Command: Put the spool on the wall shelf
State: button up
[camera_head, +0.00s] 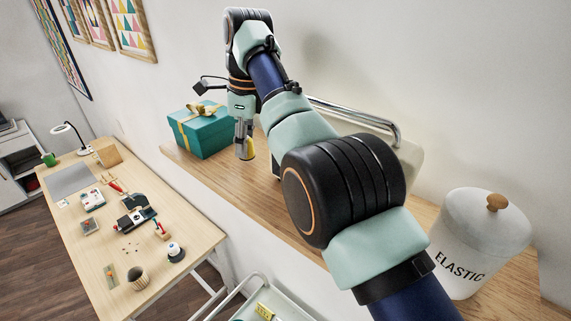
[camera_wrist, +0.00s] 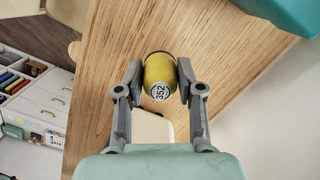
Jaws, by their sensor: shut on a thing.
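The yellow spool (camera_wrist: 158,76), with a round white label reading 352, is between the fingertips of my gripper (camera_wrist: 158,84) in the wrist view. The fingers are shut on its sides. The wooden wall shelf (camera_wrist: 112,45) lies behind the spool in that view. In the head view my gripper (camera_head: 244,150) points down over the front part of the wall shelf (camera_head: 222,182), and a sliver of the yellow spool (camera_head: 249,147) shows at the fingers. I cannot tell whether the spool touches the shelf.
A teal gift box (camera_head: 203,129) stands on the shelf just left of my gripper. A cream case with a chrome handle (camera_head: 365,118) stands to the right, partly behind my arm. A white ELASTIC jar (camera_head: 474,245) stands at the right end. A cluttered table (camera_head: 185,212) is below.

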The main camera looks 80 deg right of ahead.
notch_tip(320, 180, down, 2)
jog(key=shift+f+b, duration=0.1)
jog(key=shift+b, duration=0.25)
jog(key=shift+r, duration=0.2)
jog(key=shift+f, duration=0.15)
jog(key=o, duration=0.9)
jog(key=shift+c, duration=0.2)
jog(key=r+p, duration=0.1)
jog(key=r, duration=0.1)
jog(key=r+p, duration=0.1)
jog(key=r, duration=0.1)
jog(key=r+p, duration=0.2)
jog(key=shift+s, duration=0.35)
jog(key=shift+f, duration=0.15)
